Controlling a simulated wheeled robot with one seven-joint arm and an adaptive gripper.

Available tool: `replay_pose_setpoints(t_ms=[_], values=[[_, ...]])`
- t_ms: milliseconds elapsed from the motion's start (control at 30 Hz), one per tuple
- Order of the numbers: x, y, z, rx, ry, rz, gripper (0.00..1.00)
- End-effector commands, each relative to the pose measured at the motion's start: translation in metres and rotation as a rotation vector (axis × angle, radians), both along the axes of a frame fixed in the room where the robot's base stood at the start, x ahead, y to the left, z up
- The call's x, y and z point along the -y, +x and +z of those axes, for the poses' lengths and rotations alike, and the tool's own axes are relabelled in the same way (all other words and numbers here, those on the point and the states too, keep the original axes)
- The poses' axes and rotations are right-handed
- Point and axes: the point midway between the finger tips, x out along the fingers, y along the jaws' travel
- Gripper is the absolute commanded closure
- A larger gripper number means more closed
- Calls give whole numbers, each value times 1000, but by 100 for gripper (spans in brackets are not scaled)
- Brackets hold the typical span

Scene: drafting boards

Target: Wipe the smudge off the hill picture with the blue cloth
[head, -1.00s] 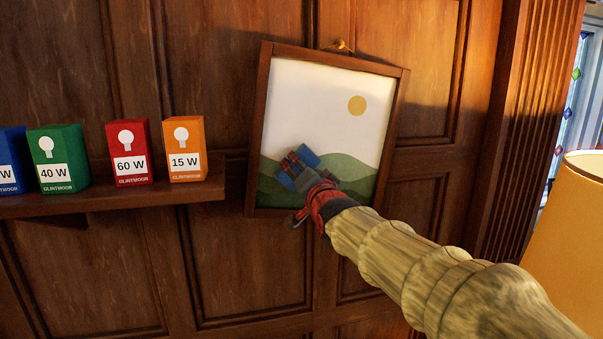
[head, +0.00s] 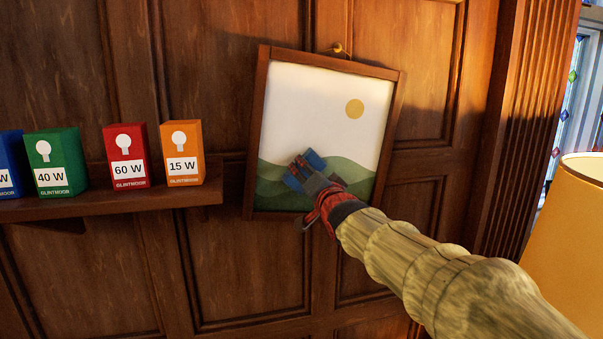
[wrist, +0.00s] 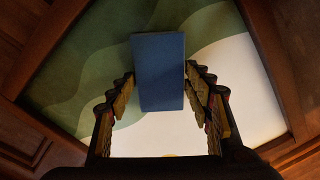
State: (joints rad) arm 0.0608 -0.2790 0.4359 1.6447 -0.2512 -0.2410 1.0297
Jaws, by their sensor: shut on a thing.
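The hill picture (head: 310,105) hangs tilted on the wood panel wall, with green hills, a white sky and a yellow sun in a brown frame. My gripper (head: 312,180) is in front of the hills, left of the picture's middle. It is shut on the blue cloth (head: 314,158), which shows as a flat blue block between the two fingers in the wrist view (wrist: 160,75). The cloth is at or very close to the picture surface; I cannot tell if it touches. I see no smudge; the cloth and gripper hide part of the hills.
A wooden shelf (head: 110,203) at left holds several bulb boxes; the orange box (head: 183,153) stands nearest the picture. A yellow lampshade (head: 565,220) is at the right. The picture hangs from a brass hook (head: 337,48). Bare panelling lies below it.

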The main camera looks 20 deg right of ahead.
Motion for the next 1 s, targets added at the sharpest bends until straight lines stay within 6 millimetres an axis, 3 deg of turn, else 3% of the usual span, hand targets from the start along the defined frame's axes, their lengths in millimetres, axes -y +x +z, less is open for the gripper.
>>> replay_pose_setpoints(t_ms=[467, 1000], values=[[14, 2, 0, 1, 1, 1, 73], [-8, 2, 0, 4, 1, 1, 73]])
